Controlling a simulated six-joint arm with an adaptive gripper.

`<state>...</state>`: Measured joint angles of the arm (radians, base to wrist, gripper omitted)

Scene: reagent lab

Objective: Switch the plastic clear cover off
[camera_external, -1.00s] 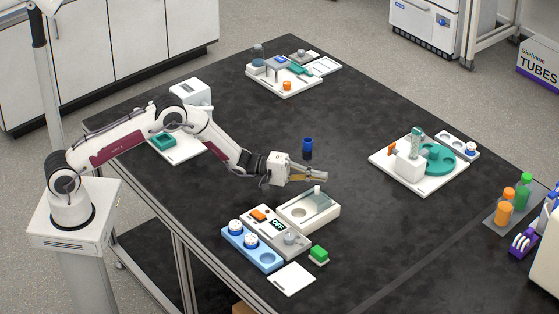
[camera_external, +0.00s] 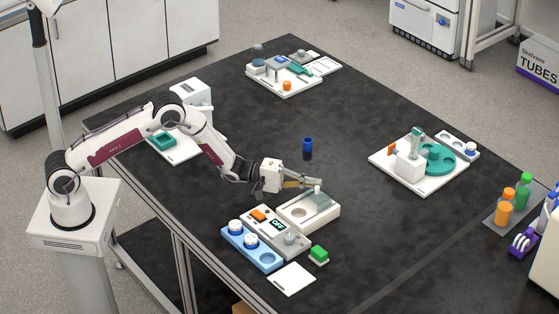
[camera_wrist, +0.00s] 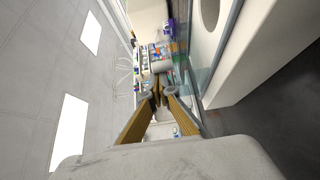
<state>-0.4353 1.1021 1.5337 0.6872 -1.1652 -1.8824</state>
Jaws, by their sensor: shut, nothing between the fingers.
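A cream box (camera_external: 322,221) stands on the black table, with a round recess in its near-left part. The clear cover (camera_external: 315,203) lies over its far-right part and carries a small pale knob (camera_external: 317,189). My gripper (camera_external: 318,183) is shut and empty, level above the box's far side, with its fingertips close to the knob. I cannot tell whether they touch it. In the wrist view my gripper (camera_wrist: 158,92) points along the box (camera_wrist: 258,35), which fills the right. The clear pane's edge shows beside the fingers.
An instrument with an orange switch (camera_external: 258,215) and display adjoins the box. A blue tray (camera_external: 267,261) with white-capped pots, a green block (camera_external: 319,254) and a white card (camera_external: 291,279) are nearby. A dark blue vial (camera_external: 307,148) stands behind.

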